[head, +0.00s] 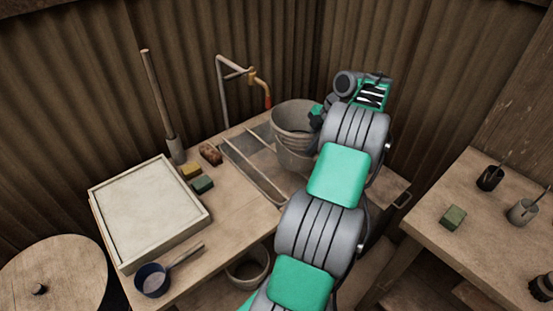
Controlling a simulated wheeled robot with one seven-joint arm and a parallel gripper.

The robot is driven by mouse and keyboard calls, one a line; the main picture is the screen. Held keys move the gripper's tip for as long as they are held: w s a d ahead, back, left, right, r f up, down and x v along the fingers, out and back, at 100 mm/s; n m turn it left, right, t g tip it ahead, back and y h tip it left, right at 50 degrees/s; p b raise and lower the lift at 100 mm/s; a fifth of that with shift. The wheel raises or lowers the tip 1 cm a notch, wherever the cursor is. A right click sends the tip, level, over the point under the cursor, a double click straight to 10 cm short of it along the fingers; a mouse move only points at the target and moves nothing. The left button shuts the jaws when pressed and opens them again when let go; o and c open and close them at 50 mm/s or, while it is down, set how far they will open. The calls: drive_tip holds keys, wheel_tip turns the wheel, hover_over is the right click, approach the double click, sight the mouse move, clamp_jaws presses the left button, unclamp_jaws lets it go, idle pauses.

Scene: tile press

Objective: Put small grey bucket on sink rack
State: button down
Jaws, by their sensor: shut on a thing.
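A small grey bucket (295,121) is upright at the far right of the sink in the head view. Another grey bucket-like shape (296,158) shows directly below it; I cannot tell whether the two touch. My gripper (317,114) is at the right side of the upper bucket's rim and shut on it; the fingertips are partly hidden. The sink rack (256,170), pale bars across the sink, lies left of and below the bucket. Its right part is hidden by the bucket and my arm.
A tap (258,86) stands behind the sink, close left of the bucket. A brown brush (210,154), a yellow block (190,171) and a green block (202,184) lie left of the sink. Another bucket (248,272) stands under the counter. The rack's left part is clear.

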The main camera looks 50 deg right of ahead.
drive_tip(key=shift+w+a+f+p, duration=0.15)
drive_tip(key=shift+w+a+f, duration=0.4)
drive_tip(key=shift+w+a, duration=0.65)
drive_tip(key=shift+w+a+f+p, duration=0.1)
drive_tip(key=shift+w+a+f, duration=0.4)
drive_tip(key=shift+w+a, duration=0.7)
drive_tip(key=shift+w+a+f+p, duration=0.15)
drive_tip(key=shift+w+a+f, duration=0.4)
drive_tip(key=shift+w+a, duration=0.65)
drive_tip(key=shift+w+d, duration=0.15)
drive_tip(key=shift+d, duration=0.05)
drive_tip(key=shift+f, duration=0.2)
drive_tip(key=c, duration=1.6)
unclamp_jaws()
drive_tip(key=shift+a, duration=0.1)
drive_tip(key=shift+o, duration=0.2)
